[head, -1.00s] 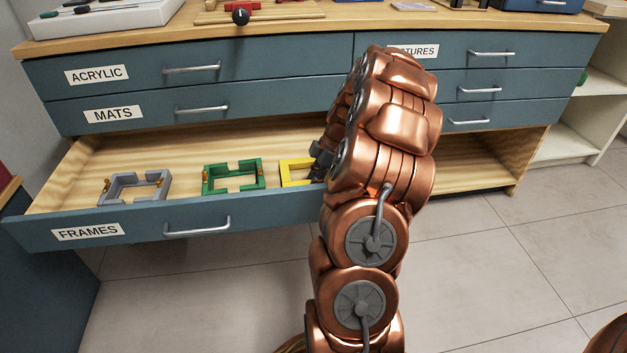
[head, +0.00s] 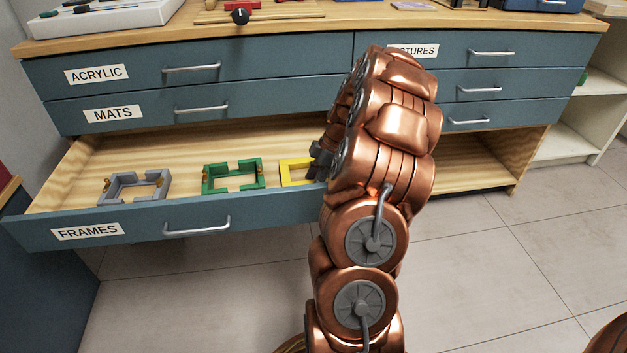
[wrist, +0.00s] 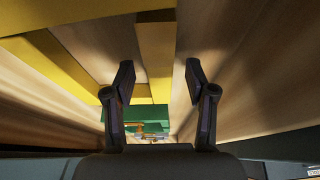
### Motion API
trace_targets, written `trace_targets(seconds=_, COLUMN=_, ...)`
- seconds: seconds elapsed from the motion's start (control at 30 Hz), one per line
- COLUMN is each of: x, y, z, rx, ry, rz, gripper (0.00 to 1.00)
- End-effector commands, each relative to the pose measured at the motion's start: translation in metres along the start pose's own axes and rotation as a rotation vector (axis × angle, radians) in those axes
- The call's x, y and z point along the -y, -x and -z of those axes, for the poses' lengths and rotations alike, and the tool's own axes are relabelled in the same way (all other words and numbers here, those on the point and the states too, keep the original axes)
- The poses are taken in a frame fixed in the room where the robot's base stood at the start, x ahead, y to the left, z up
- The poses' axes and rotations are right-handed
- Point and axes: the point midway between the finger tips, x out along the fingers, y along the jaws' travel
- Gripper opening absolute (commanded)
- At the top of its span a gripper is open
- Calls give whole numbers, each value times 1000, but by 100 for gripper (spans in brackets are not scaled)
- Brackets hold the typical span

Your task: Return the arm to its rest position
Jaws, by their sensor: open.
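My copper arm rises in front of the cabinet in the head view, bent over the open FRAMES drawer (head: 130,225). My gripper (head: 318,160) shows only in part at the arm's left side, beside the yellow frame (head: 293,172). In the wrist view my gripper (wrist: 158,78) has its two dark fingers apart with nothing held between them. The yellow frame (wrist: 155,50) lies beyond the fingers, and the green frame (wrist: 140,116) shows low between them. In the head view the yellow frame's right part is hidden by my arm.
The green frame (head: 233,177) and a grey frame (head: 135,188) lie in the drawer to the left. The ACRYLIC drawer (head: 140,75) and MATS drawer (head: 150,108) above are shut. Open tiled floor (head: 490,270) lies to the right, and a white shelf (head: 570,140) stands beyond.

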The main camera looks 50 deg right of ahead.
Motion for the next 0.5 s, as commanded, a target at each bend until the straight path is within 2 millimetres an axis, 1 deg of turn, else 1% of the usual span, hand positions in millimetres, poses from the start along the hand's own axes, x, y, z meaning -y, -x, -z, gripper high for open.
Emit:
trace_targets(seconds=0.17, x=0, y=2, z=1, rx=0, ry=0, rz=-1, gripper=56)
trace_targets(seconds=0.5, x=-1, y=21, z=8, rx=0, ry=1, rz=-3, gripper=56)
